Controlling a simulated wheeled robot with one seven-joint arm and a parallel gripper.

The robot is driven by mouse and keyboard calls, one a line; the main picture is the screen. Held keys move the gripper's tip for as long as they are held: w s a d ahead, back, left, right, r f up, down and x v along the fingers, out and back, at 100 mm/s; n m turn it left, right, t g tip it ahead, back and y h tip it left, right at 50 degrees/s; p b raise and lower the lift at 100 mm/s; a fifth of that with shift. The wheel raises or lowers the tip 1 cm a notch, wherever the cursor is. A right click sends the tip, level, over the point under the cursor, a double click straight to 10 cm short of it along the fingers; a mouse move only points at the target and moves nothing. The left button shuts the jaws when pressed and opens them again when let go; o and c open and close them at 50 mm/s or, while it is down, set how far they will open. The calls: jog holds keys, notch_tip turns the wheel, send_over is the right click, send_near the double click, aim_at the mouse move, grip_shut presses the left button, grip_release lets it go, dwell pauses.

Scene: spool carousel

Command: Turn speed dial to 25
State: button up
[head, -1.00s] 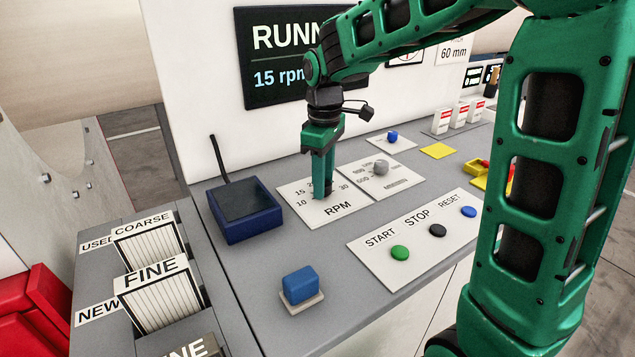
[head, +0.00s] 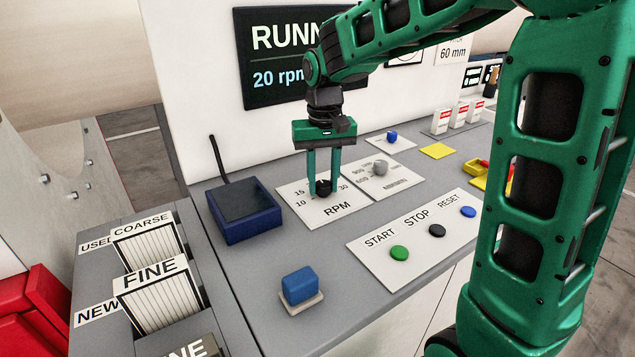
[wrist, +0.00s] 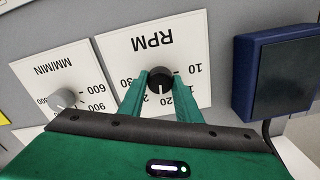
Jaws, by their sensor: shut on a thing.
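The speed dial is a round black knob (head: 323,187) on the white RPM plate (head: 327,211), whose printed scale is partly hidden by my fingers. The dial also shows from above in the wrist view (wrist: 160,75). My gripper (head: 324,184) points straight down with one green finger on each side of the dial, shut on it. In the wrist view the two fingers (wrist: 160,82) flank the knob. The display (head: 275,75) on the white wall reads "20 rpm", with its right part hidden by my arm.
A second plate with a grey knob (head: 380,168) adjoins the RPM plate. The START, STOP and RESET buttons (head: 437,230) lie in front. A dark blue box (head: 243,218) stands to the left, and a blue block (head: 298,284) sits nearer the front edge.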

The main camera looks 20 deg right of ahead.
aim_at(323, 183)
jog(key=m, duration=0.3)
jog(key=shift+s+f+m, duration=0.1)
jog(key=shift+s+m, duration=0.1)
jog(key=shift+m, duration=1.9)
jog(key=o, duration=1.1)
jog(key=shift+c, duration=0.2)
jog(key=shift+w+r, duration=0.1)
jog(key=shift+r, duration=0.15)
notch_tip(323, 183, up, 10)
jog(key=shift+r, duration=0.15)
